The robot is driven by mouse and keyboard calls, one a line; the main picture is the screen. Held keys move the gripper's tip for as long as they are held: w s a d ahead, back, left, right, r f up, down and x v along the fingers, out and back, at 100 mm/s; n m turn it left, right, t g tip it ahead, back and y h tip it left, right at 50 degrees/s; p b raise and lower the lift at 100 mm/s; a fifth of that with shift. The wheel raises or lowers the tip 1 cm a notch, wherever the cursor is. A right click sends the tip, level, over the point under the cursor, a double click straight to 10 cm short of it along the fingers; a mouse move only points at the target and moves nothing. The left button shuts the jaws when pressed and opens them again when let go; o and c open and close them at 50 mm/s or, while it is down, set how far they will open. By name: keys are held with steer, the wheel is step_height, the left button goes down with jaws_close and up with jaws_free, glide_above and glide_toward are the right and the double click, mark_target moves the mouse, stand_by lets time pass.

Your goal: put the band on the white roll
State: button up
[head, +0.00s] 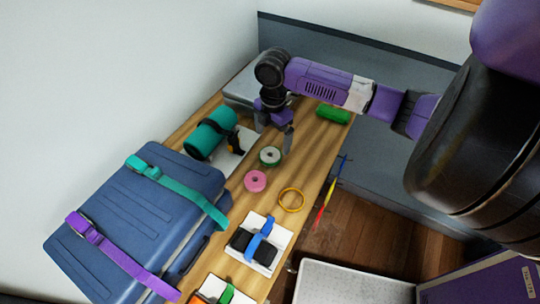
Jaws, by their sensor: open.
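A yellow-orange ring-shaped band (291,199) lies flat on the wooden table near its right edge. A small roll (270,156) with a whitish top and a green rim sits farther back on the table. It is the only roll that looks partly white; I cannot tell whether the green is a separate band around it. My gripper (287,140) is above the table just behind and right of this roll, pointing down, open, with nothing visible in it. Its fingertips are small and partly hidden by the wrist.
A pink roll (256,181) lies between the whitish roll and the band. A blue case (140,215) with teal and purple straps fills the left. A teal roll (211,133), a green object (333,113) and a blue-strapped black item (259,243) stand around. Colored cords (325,203) hang off the right edge.

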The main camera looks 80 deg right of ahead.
mark_target(271, 153)
steer(key=shift+f, duration=0.85)
steer(key=shift+w+a+f+p, duration=0.15)
steer(key=shift+f+p, duration=0.2)
steer(key=shift+f, duration=0.95)
steer(key=shift+w+f+p, duration=0.15)
steer(key=shift+f+p, duration=0.2)
steer(key=shift+f, duration=0.95)
steer(key=c, duration=1.5)
steer(key=shift+c, duration=0.2)
steer(key=shift+r, duration=0.15)
